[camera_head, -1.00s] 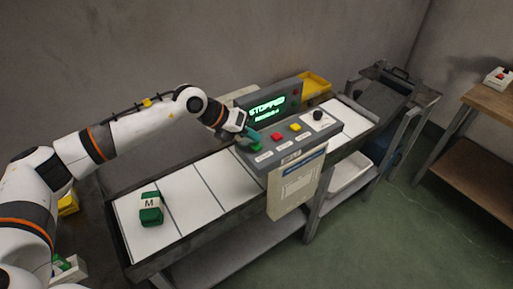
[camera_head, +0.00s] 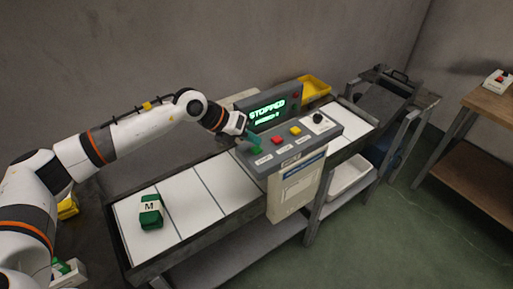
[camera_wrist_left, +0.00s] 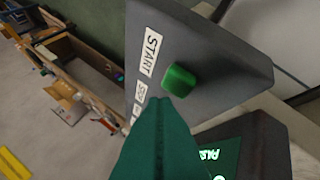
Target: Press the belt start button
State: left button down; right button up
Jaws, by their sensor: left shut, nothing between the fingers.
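The green start button (camera_wrist_left: 180,80) sits on the grey control panel (camera_wrist_left: 218,45) beside a white label reading START (camera_wrist_left: 149,51). In the head view the button (camera_head: 256,149) is at the panel's left end, partly covered by my gripper. My left gripper (camera_head: 252,140) is shut and empty, its green fingers over that end of the panel. In the wrist view the joined fingertips (camera_wrist_left: 160,103) appear just beside the button, not over its face. I cannot tell the height between them. The display (camera_head: 267,112) reads STOPPED. My right gripper is not in view.
A red button (camera_head: 277,140), a yellow button (camera_head: 295,130) and a black knob (camera_head: 318,118) share the panel. A green pack marked M (camera_head: 151,213) lies on the white belt (camera_head: 190,213). A yellow bin (camera_head: 315,86) stands behind the display.

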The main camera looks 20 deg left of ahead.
pick_arm(q)
jog(key=shift+f, duration=0.15)
dwell(0.8)
jog(key=shift+f+b, duration=0.3)
jog(key=shift+b, duration=0.1)
